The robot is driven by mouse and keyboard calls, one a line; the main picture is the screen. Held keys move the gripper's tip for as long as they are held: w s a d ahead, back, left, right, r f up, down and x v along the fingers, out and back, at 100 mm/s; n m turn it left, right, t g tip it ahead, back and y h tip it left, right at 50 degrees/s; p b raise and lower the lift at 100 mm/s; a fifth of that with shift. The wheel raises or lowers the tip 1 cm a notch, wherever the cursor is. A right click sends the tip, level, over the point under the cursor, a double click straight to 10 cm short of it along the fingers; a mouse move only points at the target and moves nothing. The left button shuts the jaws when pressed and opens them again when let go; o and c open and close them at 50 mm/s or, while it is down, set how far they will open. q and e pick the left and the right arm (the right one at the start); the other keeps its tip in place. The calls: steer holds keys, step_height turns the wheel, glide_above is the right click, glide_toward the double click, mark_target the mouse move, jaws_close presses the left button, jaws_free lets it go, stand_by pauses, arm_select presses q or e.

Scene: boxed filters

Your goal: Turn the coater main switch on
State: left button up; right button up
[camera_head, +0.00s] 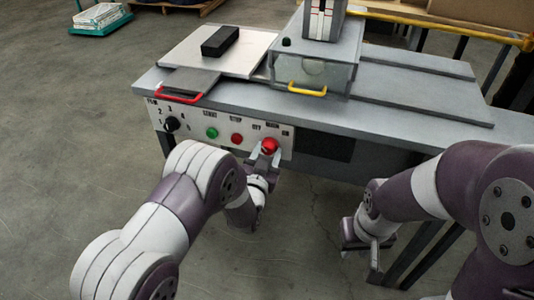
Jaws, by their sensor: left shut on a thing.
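The coater (440,98) is a grey bench-like machine with a white control panel (191,127) on its front edge. The main switch (269,146) is a red knob at the right of the panel, between small labels that seem to read OFF and ON. My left gripper (264,157) reaches up to it from below and is shut on it, hiding its lower part. The knob's exact angle is too small to tell. My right gripper (369,254) hangs in front of the machine at the right, away from the panel; its finger gap is unclear.
The panel also has a black dial (171,124), a green button (212,133) and a red button (237,138). A red handle (179,98), a yellow handle (307,91) and a black block (220,41) are above.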

arm_select(q)
steer(key=m, duration=0.4)
steer(key=shift+a+m+b, duration=0.1)
steer(key=shift+m+b, duration=0.25)
steer(key=shift+m, duration=0.05)
steer(key=m, duration=0.4)
steer(key=shift+w+m+h, duration=0.1)
steer(key=shift+m+h, duration=0.2)
steer(key=m, duration=0.4)
steer(key=shift+r+m+t+b, duration=0.1)
steer(key=shift+m+t+b, duration=0.2)
steer(key=shift+b, duration=0.05)
steer(key=shift+m+h, duration=0.3)
steer(key=shift+m, duration=1.6)
steer(key=shift+r, duration=0.1)
steer(key=o, duration=0.9)
